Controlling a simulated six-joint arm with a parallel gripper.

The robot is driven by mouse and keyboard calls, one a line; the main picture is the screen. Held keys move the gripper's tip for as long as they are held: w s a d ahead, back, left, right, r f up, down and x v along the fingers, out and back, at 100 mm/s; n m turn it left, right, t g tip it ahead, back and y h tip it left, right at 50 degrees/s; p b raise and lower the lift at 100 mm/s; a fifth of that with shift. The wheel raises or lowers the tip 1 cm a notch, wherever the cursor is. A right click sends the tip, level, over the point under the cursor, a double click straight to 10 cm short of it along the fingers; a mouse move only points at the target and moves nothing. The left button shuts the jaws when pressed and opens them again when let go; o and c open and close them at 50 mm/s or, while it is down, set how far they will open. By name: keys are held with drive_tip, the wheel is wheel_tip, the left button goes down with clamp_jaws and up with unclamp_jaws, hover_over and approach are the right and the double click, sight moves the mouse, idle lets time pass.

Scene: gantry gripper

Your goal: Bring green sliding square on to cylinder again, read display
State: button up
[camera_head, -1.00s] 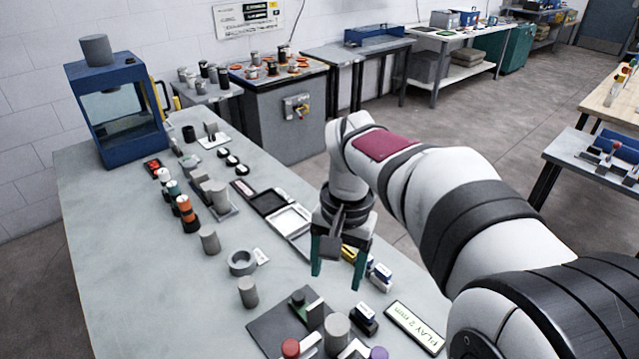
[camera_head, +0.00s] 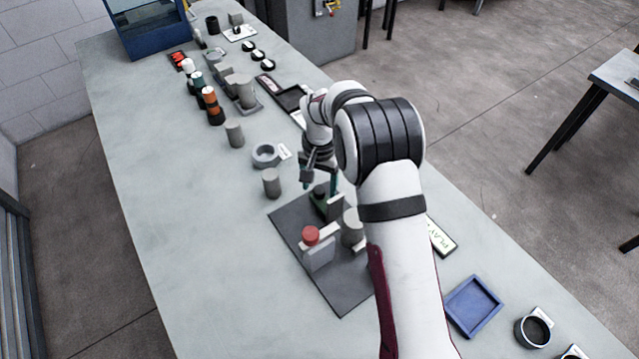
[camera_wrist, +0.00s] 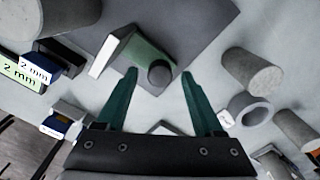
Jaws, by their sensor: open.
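The green slider (camera_head: 318,199), with a dark round knob, stands on a dark grey plate (camera_head: 342,283). A pale upright block (camera_head: 336,206) is beside it, and a grey cylinder (camera_head: 352,226) stands to the right. My gripper (camera_head: 321,182) is right above the slider. In the wrist view my gripper (camera_wrist: 159,74) is open, its teal fingers either side of the knob (camera_wrist: 160,76) and the green slider (camera_wrist: 150,52); contact cannot be told. The grey cylinder (camera_wrist: 68,12) is cut off at top left. A display (camera_wrist: 20,73) reads "2 mm".
A loose grey cylinder (camera_head: 271,183) and a grey ring (camera_head: 265,155) stand left of my gripper. A blue tray (camera_head: 473,305) lies at the right. The bench's left side is clear.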

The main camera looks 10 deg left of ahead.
drive_tip(key=shift+f, duration=0.2)
clamp_jaws()
idle(1.3)
